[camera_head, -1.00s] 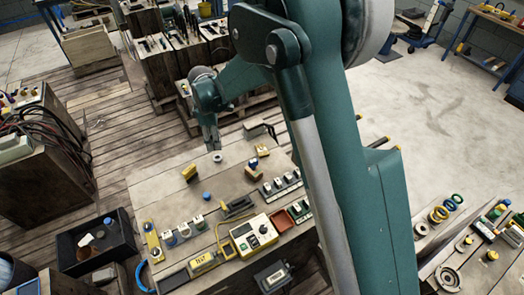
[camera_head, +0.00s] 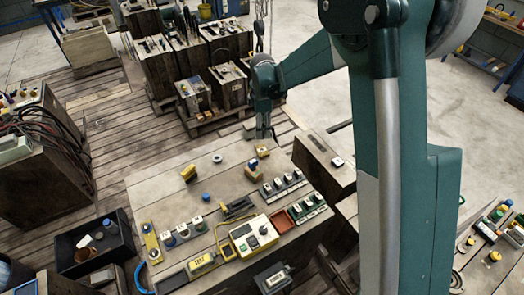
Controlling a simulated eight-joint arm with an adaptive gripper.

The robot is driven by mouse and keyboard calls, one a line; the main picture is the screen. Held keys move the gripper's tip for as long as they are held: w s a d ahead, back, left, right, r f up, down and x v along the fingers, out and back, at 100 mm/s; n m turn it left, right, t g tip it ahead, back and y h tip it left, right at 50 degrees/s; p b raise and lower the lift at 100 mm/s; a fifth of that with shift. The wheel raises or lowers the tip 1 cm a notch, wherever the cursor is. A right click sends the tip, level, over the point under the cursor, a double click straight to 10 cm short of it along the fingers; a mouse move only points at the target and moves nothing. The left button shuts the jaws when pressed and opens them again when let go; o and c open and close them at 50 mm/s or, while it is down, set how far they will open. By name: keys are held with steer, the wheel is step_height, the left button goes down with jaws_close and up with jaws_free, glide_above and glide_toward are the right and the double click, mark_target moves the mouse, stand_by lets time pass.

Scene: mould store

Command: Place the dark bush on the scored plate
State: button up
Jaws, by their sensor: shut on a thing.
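My gripper (camera_head: 265,136) hangs above the far right edge of the wooden-topped bench, pointing down, with its fingers shut. The thing between the fingers is small and dark, mostly lost against the fingers; I take it for the dark bush, but its shape cannot be made out. I cannot pick out the scored plate for certain. A dark flat strip (camera_head: 314,143) lies on the separate block to the right of my gripper, and its surface marks are too small to read.
Crates (camera_head: 229,85) stand behind. My arm hides much of the right side.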

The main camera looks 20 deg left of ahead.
stand_by(0.3)
glide_above(262, 150)
steer(key=shift+w+f+b, duration=0.1)
steer(key=shift+f+b, duration=0.35)
steer(key=shift+f, duration=2.65)
steer(key=shift+f, duration=0.1)
steer(key=shift+f+b, duration=0.3)
steer(key=shift+f, duration=1.5)
steer(key=shift+f, duration=0.1)
steer(key=o, duration=1.1)
step_height(262, 150, up, 12)
steer(key=shift+r+p, duration=0.15)
steer(key=shift+p, duration=0.65)
